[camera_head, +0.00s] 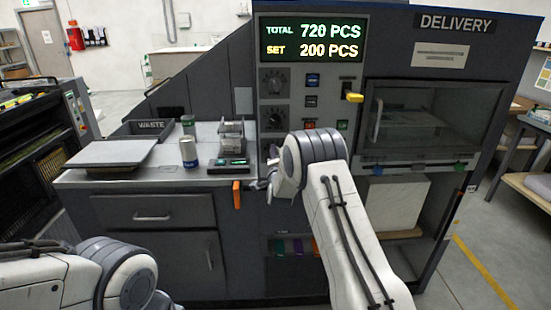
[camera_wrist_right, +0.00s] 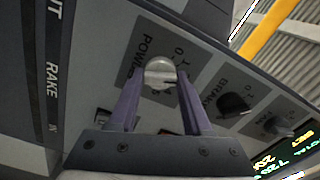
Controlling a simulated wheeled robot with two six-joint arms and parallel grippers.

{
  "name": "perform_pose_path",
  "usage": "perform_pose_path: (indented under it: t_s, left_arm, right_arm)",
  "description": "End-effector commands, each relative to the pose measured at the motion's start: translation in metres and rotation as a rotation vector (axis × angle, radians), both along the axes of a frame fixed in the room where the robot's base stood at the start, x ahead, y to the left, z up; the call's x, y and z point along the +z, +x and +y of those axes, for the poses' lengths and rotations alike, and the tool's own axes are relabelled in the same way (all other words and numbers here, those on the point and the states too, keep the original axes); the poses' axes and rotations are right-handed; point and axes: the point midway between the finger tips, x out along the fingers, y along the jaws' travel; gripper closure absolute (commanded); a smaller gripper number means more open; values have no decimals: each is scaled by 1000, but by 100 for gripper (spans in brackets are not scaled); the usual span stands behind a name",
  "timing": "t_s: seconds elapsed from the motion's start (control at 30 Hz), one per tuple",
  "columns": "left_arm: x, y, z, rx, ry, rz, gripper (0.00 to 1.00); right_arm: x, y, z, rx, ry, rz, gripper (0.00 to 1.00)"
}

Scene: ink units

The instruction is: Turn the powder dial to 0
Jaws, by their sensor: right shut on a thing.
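The powder dial (camera_wrist_right: 160,73) is a pale round knob on a grey plate lettered "POW…", with scale marks beginning at 0, in the right wrist view. My right gripper (camera_wrist_right: 158,88) has its two purple-grey fingers on either side of the knob and is shut on it. I cannot make out which mark the knob points to. In the head view my right gripper is at the machine's front, and my arm hides the powder dial. My left arm shows at the lower left, but its gripper is out of the picture.
Two more dark dials (camera_head: 275,82) (camera_head: 275,118) sit on the panel, beside several small buttons. A display (camera_head: 312,42) reads TOTAL 720 PCS, SET 200 PCS. A yellow lever (camera_head: 354,97) juts out at the right. An orange handle (camera_head: 237,194) hangs near the counter edge.

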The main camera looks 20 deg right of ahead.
Motion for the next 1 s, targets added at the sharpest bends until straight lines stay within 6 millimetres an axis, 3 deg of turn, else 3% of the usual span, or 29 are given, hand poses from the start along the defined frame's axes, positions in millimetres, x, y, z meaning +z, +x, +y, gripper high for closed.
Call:
perform_pose_path:
  t_s: [0.5, 1.0]
  left_arm:
    - [-51, 0, 0, 0, 0, 0, 50]
    - [-75, 0, 0, 0, 0, 0, 50]
  right_arm:
    - [-4, 0, 1, 0, -431, 124, 100]
    - [-1, 0, 2, 1, -807, 235, 100]
